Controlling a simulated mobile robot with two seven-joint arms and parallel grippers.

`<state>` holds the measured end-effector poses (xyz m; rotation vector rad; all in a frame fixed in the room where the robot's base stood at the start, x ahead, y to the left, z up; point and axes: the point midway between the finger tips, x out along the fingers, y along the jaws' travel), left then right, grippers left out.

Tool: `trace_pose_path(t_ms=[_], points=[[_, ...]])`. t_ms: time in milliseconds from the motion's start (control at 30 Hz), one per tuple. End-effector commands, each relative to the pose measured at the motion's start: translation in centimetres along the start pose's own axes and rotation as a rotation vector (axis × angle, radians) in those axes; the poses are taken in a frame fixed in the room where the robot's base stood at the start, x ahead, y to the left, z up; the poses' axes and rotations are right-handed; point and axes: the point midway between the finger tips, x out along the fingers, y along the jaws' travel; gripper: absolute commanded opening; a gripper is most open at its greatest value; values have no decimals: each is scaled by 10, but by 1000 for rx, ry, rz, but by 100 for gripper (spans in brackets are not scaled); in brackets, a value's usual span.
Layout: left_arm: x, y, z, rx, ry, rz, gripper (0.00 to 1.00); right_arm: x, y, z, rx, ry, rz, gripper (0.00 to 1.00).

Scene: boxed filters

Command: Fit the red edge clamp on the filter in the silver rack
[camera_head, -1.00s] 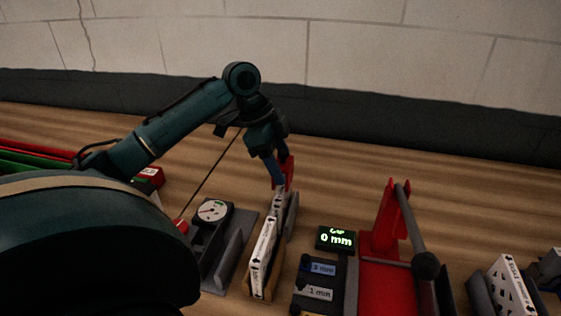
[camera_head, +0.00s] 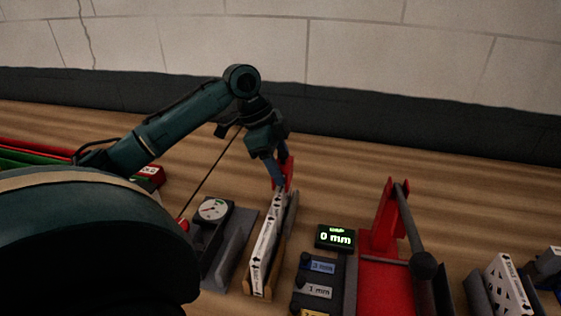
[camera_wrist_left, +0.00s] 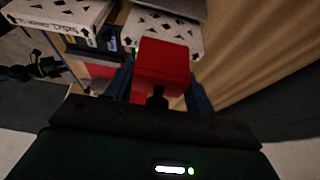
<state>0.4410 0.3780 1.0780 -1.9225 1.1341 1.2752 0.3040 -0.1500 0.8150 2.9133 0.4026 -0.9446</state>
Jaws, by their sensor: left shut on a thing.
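The red edge clamp (camera_head: 289,170) is in my left gripper (camera_head: 280,178), at the far end of a white patterned filter (camera_head: 266,240). The filter stands on edge between a grey plate (camera_head: 292,213) and a wooden-coloured side (camera_head: 274,280) of its rack. In the left wrist view the clamp (camera_wrist_left: 162,68) sits between my fingers, close in front of a white perforated filter face (camera_wrist_left: 172,27). The fingers partly hide the clamp in the head view, and I cannot tell whether it grips the filter edge. My right gripper is not in view.
A dial gauge (camera_head: 213,210) stands left of the rack. Right of it are a display reading 0 mm (camera_head: 335,237), labelled blocks (camera_head: 317,290) and a red lever press (camera_head: 384,240). Another white filter (camera_head: 507,285) stands far right. The table behind is clear.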

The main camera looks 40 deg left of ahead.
Motion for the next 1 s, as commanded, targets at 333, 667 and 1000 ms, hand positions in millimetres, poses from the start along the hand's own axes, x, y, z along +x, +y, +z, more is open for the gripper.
trace_pose_path(t_ms=[333, 667, 1000], points=[[7, 0, 3, 0, 0, 0, 31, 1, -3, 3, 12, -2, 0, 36], [13, 0, 5, 0, 0, 0, 31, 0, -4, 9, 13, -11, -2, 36], [19, 0, 8, 0, 0, 0, 31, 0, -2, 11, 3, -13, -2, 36]])
